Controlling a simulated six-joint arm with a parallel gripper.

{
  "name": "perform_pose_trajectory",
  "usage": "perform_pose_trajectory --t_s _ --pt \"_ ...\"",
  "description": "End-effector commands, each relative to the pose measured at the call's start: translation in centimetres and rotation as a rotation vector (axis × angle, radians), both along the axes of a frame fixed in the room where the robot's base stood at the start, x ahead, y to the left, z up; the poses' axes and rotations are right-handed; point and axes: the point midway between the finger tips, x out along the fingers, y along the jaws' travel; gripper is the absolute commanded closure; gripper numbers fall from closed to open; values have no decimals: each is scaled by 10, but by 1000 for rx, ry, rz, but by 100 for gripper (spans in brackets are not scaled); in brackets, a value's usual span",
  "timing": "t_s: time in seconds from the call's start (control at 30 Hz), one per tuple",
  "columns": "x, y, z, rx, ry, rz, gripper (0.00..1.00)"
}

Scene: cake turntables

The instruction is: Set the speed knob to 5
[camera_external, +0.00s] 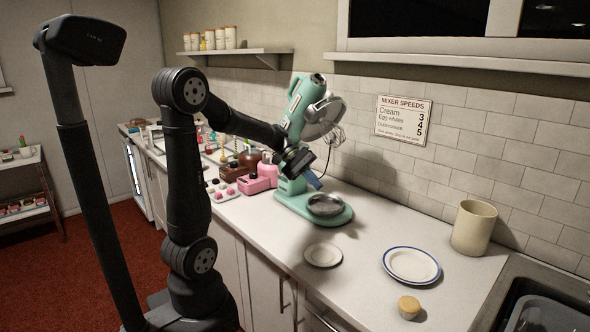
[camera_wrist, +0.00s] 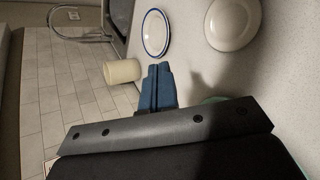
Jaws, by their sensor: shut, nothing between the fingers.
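A mint green stand mixer (camera_external: 296,110) stands on the counter with its head tilted up. A metal bowl (camera_external: 325,205) sits on its green base (camera_external: 340,216). The speed knob cannot be made out; my gripper and wrist cover part of the mixer's column. My gripper (camera_external: 314,181) is at the mixer's column, above and behind the bowl; I cannot tell if it touches. In the wrist view its blue fingers (camera_wrist: 159,72) are together and empty. A wall sign (camera_external: 403,119) headed "MIXER SPEEDS" lists Cream 3, Egg whites 4, Buttercream 5.
A small white plate (camera_external: 323,255), a blue-rimmed plate (camera_external: 411,265), a cream canister (camera_external: 473,227) and a small tan-topped jar (camera_external: 409,307) stand on the counter, right of the mixer. Pink containers (camera_external: 258,178) crowd the left. A sink (camera_external: 540,300) is at right. The front counter is mostly clear.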

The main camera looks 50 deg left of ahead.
Motion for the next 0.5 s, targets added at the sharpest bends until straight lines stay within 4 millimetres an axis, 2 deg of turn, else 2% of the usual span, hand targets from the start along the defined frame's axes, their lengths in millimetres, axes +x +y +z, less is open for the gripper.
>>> perform_pose_trajectory --t_s 0.03,0.2,0.37,0.5 --pt "9 18 1 -27 -7 33 100" --pt "33 73 8 -122 -58 123 100" --pt "48 131 13 -205 -124 211 100" --pt "54 186 17 -270 -197 291 100"
